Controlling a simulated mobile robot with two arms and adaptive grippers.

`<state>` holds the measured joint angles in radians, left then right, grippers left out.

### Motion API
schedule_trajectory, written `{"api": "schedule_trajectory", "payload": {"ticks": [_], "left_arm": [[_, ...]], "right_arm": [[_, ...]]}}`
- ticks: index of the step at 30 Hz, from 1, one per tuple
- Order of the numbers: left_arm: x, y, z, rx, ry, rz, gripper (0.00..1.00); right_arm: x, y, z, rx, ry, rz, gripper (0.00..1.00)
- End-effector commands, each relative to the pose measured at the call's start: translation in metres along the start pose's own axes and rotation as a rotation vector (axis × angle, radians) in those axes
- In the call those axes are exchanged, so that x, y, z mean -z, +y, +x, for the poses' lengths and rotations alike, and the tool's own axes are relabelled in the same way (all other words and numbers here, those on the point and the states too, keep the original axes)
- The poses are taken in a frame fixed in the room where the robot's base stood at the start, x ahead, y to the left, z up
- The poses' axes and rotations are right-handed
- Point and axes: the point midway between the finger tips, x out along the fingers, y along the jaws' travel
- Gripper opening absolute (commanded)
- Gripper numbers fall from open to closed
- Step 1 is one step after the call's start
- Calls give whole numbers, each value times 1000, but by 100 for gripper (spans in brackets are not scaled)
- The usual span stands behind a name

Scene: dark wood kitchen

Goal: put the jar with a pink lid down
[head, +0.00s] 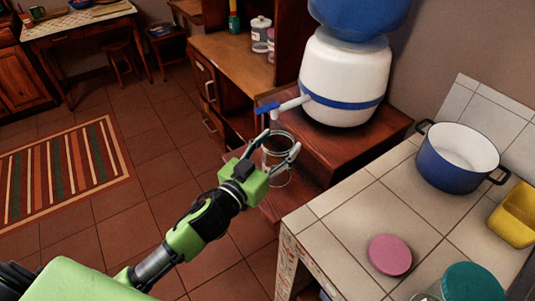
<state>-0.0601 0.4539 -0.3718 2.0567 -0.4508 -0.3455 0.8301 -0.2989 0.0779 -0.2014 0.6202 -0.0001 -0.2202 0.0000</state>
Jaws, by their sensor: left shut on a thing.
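My left gripper (281,144) is shut around a clear glass jar (279,174), one finger on each side near its rim. The jar looks upright, open at the top and without a lid. It is just below the spout of the water dispenser, in front of the wooden stand. I cannot tell if its base touches anything. A round pink lid (390,255) lies apart from it on the white tiled counter (340,237). My right gripper is not in view.
The white and blue water dispenser (338,75) stands on the wooden stand (381,137). On the counter are a blue pot (449,172), a yellow container (517,215) and a teal lid (472,282). Tile left of the pink lid is clear. A striped rug (62,171) lies on the floor.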

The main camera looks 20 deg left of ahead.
Motion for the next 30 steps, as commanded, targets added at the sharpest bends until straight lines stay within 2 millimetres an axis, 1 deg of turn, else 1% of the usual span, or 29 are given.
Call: {"api": "schedule_trajectory", "payload": {"ticks": [1, 4, 9, 12, 15, 18, 23, 26, 27, 30], "left_arm": [[-1, -9, 10, 2, 4, 6, 2], [-12, -25, 29, 4, 4, 6, 2], [-30, -51, 59, 5, 4, 5, 2], [-54, -60, 70, 4, 1, 1, 2], [-69, -68, 80, 4, 3, 1, 2], [-78, -74, 87, 3, 4, 1, 2], [-84, -77, 91, 3, 5, 1, 2], [-92, -80, 96, 2, 4, 0, 2], [-100, -80, 95, 3, 3, -1, 2], [-115, -79, 94, 3, 4, -1, 2]], "right_arm": [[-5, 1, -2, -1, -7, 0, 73], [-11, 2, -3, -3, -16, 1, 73], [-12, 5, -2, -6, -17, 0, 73], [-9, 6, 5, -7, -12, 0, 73], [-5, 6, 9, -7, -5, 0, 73], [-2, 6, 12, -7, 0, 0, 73], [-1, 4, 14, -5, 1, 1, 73], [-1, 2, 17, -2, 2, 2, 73], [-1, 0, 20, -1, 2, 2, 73], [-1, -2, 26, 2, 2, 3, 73]]}}
